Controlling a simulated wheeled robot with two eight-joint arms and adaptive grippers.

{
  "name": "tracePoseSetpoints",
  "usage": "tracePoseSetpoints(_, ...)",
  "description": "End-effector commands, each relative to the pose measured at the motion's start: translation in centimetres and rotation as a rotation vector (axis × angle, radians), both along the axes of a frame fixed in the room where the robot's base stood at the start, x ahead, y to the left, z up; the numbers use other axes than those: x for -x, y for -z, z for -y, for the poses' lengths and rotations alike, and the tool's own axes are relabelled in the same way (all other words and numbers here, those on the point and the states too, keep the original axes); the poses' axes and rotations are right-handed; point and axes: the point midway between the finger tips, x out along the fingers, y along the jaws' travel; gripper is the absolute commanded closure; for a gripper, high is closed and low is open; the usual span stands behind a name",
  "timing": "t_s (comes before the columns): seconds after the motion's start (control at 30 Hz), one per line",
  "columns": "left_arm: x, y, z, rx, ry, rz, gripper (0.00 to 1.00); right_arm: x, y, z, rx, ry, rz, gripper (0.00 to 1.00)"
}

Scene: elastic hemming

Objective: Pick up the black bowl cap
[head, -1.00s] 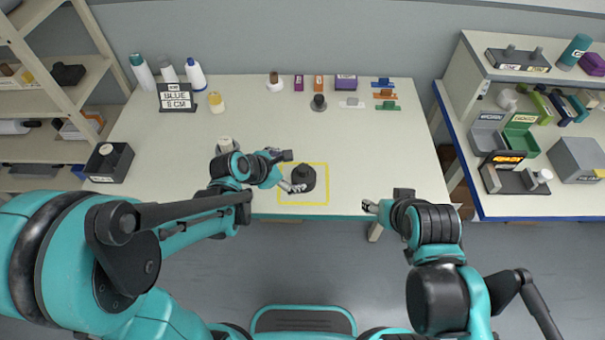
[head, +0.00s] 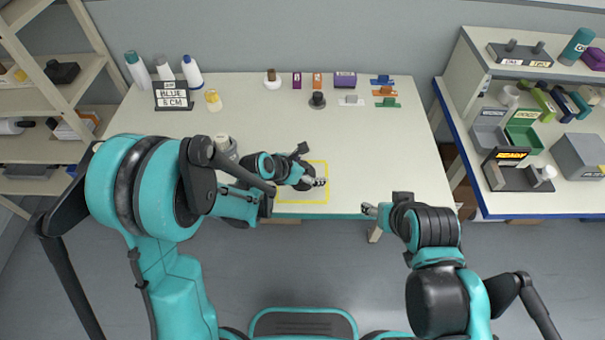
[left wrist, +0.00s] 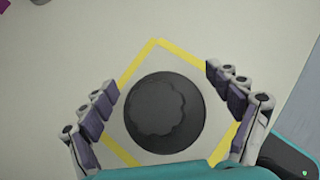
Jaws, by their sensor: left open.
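The black bowl cap (left wrist: 165,112) is a round dark disc with a scalloped raised knob, seen from above in the left wrist view. It sits inside the yellow outlined square (left wrist: 137,62) on the table. My left gripper (left wrist: 163,82) is open above it, with finger rows to the left and right of the cap and visible gaps on both sides. In the head view, my left gripper (head: 318,182) is over the yellow square and hides the cap. My right gripper (head: 370,209) hangs by the table's front edge, away from the cap; its fingers are too small to read.
The table (head: 370,140) is clear right of the square. Spray bottles (head: 191,73), a BLUE 5 CM sign (head: 174,95) and a small black knobbed item (head: 317,100) stand farther back. A grey container (head: 226,147) is left of the gripper. A shelf bench (head: 520,212) stands right.

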Motion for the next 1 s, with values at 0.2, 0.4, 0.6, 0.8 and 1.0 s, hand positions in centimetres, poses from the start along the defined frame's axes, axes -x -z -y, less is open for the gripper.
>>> tracePoseSetpoints(0.2, 0.0, -0.1, 0.0, 0.000, 0.000, 0.000, 0.45, 0.0, -0.1, 0.0, 0.000, 0.000, 0.000, 0.42)
tracePoseSetpoints(0.4, 0.0, -0.1, -0.1, -0.001, -0.001, 0.001, 0.63, 0.0, -0.1, 0.0, 0.000, 0.000, 0.000, 0.42)
tracePoseSetpoints(0.6, 0.0, -0.2, -0.1, -0.001, -0.001, 0.001, 0.64, 0.0, -0.1, 0.0, 0.000, 0.000, 0.000, 0.42)
tracePoseSetpoints(0.8, 0.0, -1.8, -0.1, -0.001, -0.001, 0.001, 0.64, 0.0, -1.0, 0.0, 0.000, 0.000, 0.000, 0.42)
tracePoseSetpoints(1.0, 1.2, -5.2, 0.3, 0.000, 0.003, 0.000, 0.64, 0.0, -2.6, 0.0, 0.000, 0.000, 0.000, 0.42)
